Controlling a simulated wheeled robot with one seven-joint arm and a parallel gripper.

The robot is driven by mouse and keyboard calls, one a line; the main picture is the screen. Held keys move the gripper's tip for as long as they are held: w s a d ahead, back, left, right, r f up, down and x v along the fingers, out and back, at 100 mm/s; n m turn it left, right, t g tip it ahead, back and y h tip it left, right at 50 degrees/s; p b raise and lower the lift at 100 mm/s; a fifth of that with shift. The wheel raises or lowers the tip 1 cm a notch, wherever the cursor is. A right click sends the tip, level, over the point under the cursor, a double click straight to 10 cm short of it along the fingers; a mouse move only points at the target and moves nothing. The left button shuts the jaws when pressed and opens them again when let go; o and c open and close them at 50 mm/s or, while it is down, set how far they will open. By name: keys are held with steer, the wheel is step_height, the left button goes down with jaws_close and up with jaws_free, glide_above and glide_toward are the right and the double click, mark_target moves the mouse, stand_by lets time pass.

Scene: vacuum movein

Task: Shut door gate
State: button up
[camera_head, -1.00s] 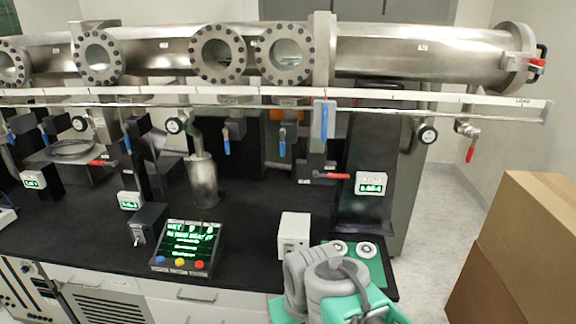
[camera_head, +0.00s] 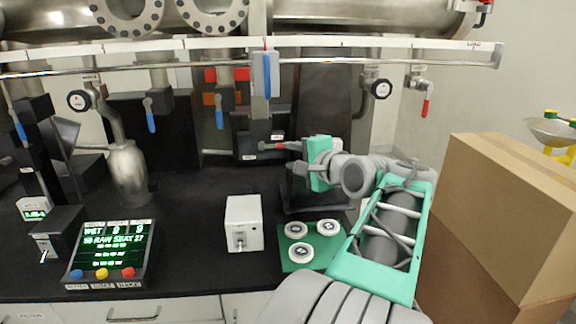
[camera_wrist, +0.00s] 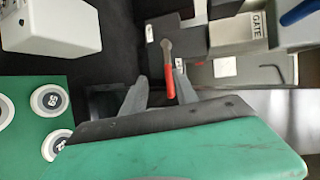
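The gate valve's red lever (camera_head: 281,146) points sideways below the steel pipe in the head view. In the wrist view the red lever (camera_wrist: 168,65) hangs from a grey block, near a plate marked GATE (camera_wrist: 258,25). My gripper (camera_head: 291,167) is at the lever's right end in the head view. In the wrist view my gripper (camera_wrist: 160,82) is open, with its two grey fingers on either side of the lever's end. A gap shows on the left finger's side; I cannot tell whether the right finger touches it.
A white switch box (camera_head: 243,222) and a green pad (camera_head: 300,263) with round weights stand on the black bench below my arm. Cardboard boxes (camera_head: 500,190) stand at the right. A display panel (camera_head: 107,252) is at the left.

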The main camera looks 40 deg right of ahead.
mark_target(280, 145)
steer(key=shift+m+t, duration=0.4)
steer(key=shift+m, duration=0.2)
steer(key=w+d, duration=0.1)
steer(key=w, duration=0.1)
steer(key=w+d, duration=0.1)
steer(key=w, duration=0.1)
steer(key=w+d, duration=0.1)
steer(key=w, duration=0.1)
steer(key=shift+d+f, duration=0.1)
steer(key=shift+d, duration=0.1)
steer(key=shift+c, duration=0.4)
jaws_close()
